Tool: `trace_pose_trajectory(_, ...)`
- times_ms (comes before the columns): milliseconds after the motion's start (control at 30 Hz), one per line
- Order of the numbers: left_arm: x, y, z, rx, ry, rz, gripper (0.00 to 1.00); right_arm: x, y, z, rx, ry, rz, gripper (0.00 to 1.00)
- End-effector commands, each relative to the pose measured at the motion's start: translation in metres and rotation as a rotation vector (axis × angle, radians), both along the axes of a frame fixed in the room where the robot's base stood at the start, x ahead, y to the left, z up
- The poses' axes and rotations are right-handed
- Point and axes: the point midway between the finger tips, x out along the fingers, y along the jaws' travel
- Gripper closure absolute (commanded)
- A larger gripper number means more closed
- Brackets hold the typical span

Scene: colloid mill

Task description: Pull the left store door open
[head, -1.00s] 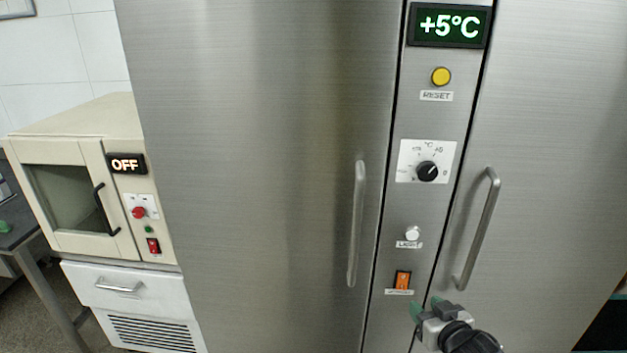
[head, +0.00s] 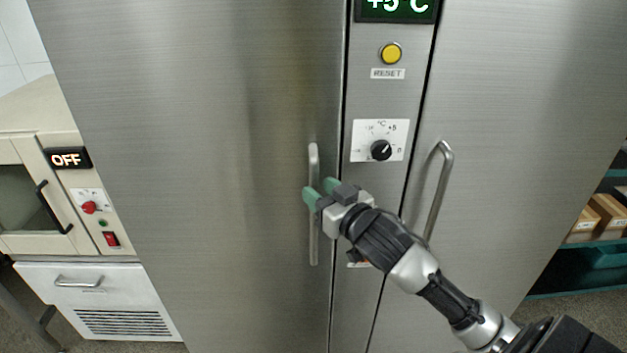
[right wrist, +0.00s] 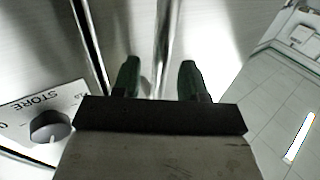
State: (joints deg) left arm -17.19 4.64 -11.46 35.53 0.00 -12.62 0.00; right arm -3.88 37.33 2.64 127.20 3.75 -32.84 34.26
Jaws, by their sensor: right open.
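The left store door (head: 200,150) is a large brushed-steel panel, and it looks shut. Its vertical bar handle (head: 313,160) is near its right edge. My right gripper (head: 319,192) is at the middle of this handle, with green fingertips on either side of the bar. In the right wrist view the handle (right wrist: 164,50) runs between the two open fingers (right wrist: 158,80). I cannot tell whether a finger touches the bar. My left gripper is not in view.
A control strip with a yellow reset button (head: 391,54) and a black dial (head: 381,150) stands right of the door. The right door has its own handle (head: 438,195). A cream oven marked OFF (head: 68,159) stands at the left. Shelves with boxes (head: 606,215) are at the far right.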

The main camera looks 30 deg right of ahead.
Motion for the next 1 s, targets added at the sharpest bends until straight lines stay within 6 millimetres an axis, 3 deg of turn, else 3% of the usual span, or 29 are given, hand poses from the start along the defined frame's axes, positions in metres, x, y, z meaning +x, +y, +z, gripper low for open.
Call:
trace_pose_trajectory(200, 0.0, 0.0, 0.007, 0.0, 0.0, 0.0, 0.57, 0.023, 0.001, 0.001, 0.002, -0.001, 0.0, 0.57)
trace_pose_trajectory(533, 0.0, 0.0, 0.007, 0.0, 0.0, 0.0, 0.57, 0.026, 0.001, -0.001, 0.0, 0.0, 0.001, 0.57)
trace_pose_trajectory(567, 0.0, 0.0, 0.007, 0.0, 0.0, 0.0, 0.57, 0.026, 0.001, -0.001, 0.0, 0.0, 0.001, 0.59)
trace_pose_trajectory(833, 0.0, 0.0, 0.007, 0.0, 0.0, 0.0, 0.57, 0.026, 0.001, -0.001, 0.0, 0.0, 0.001, 1.0)
trace_pose_trajectory(1000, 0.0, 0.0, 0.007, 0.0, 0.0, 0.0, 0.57, 0.026, 0.001, -0.001, 0.0, 0.0, 0.001, 1.0)
